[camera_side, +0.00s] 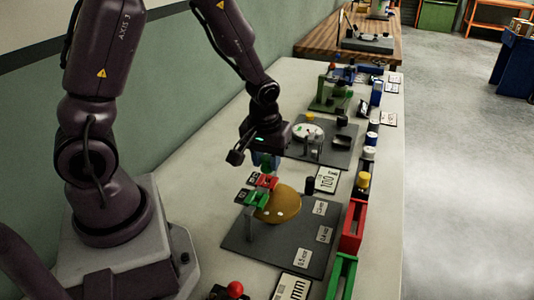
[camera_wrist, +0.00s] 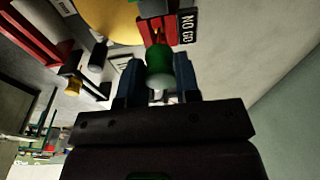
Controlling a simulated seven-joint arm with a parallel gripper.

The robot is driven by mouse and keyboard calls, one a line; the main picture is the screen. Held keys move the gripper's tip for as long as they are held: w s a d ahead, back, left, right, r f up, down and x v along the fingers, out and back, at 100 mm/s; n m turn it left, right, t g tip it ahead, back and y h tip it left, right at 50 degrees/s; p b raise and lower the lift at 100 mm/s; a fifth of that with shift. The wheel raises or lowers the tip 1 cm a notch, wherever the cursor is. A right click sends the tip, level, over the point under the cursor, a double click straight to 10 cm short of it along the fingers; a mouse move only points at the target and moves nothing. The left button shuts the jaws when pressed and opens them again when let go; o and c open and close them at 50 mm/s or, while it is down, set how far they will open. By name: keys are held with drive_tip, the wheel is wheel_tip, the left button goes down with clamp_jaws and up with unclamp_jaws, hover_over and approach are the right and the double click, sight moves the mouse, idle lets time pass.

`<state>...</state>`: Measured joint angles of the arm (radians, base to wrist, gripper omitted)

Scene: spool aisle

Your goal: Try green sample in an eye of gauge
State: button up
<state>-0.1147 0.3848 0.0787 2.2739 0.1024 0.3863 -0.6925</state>
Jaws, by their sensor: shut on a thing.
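My gripper (camera_wrist: 158,78) is shut on the green sample (camera_wrist: 159,62), a small cylinder with a pale end, held between two blue fingers. In the side view my gripper (camera_side: 267,163) is above and just behind the gauge. The gauge has a red eye block (camera_side: 265,181) and a green eye block (camera_side: 256,199) on a post over a dark base plate (camera_side: 283,250). In the wrist view the red block (camera_wrist: 158,27), beside a NO GO label (camera_wrist: 188,26), lies just beyond the sample's far end. Whether they touch is unclear.
A yellow disc (camera_side: 281,207) sits beside the eyes, with a black cylinder (camera_side: 310,185) near it. A red bin (camera_side: 353,226) and a green bin (camera_side: 342,276) stand along the right edge. Another dark plate with a white dial (camera_side: 307,133) lies behind.

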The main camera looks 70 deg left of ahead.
drive_tip(key=shift+f, duration=1.5)
drive_tip(key=shift+r, duration=3.45)
